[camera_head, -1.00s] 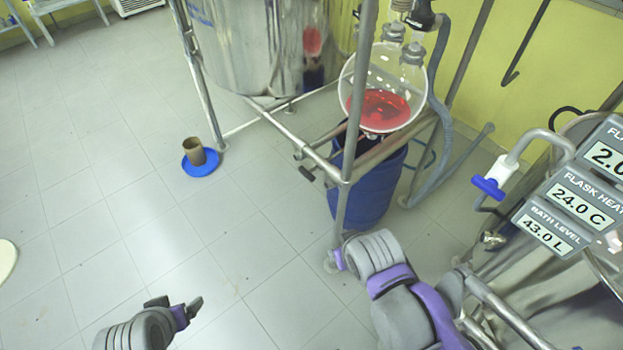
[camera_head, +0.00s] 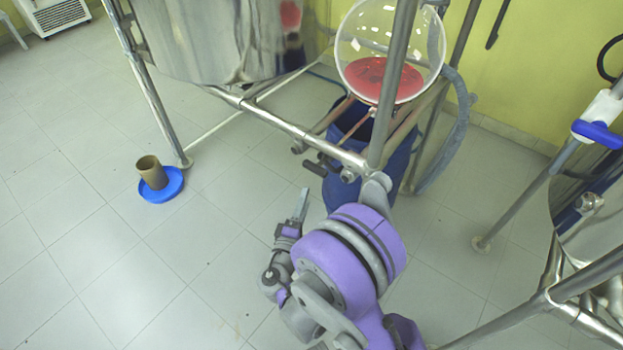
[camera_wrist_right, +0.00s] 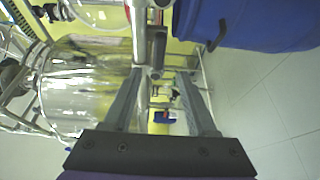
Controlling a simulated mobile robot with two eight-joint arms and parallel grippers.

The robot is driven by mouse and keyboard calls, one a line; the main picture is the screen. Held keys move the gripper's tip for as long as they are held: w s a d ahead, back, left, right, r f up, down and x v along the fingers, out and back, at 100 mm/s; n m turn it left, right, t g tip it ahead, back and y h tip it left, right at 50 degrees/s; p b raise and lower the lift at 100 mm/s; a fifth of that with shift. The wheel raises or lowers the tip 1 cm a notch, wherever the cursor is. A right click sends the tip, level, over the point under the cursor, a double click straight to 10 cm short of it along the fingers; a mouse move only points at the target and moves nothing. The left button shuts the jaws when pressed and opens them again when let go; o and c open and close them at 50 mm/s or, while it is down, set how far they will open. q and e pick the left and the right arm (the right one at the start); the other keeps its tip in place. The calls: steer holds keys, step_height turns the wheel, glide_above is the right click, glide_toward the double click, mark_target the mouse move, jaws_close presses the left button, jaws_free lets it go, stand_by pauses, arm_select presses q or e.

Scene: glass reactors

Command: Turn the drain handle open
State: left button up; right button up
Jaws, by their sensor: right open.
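A dark grip (camera_head: 316,168) sticks out at the lower rail of the steel frame; I cannot tell for sure that it is the drain handle. A blue handle (camera_head: 598,134) sits on a white valve at the right edge. My right gripper (camera_head: 303,206) is just below and left of the dark grip, apart from it in the picture, its finger pointing up. In the right wrist view my gripper (camera_wrist_right: 158,82) is open, with a steel pipe end and a dark bar beyond the fingertips. No object is held. My left gripper is out of view.
A round flask with red liquid (camera_head: 385,80) hangs in the frame above a blue drum (camera_head: 395,178). A steel frame post (camera_head: 392,85) stands close to my right arm. A brown cup (camera_head: 150,170) stands on a blue dish (camera_head: 163,190).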

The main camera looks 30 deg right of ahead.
mark_target(314, 172)
steer(key=x, duration=1)
steer(key=shift+w+d, duration=0.2)
jaws_close()
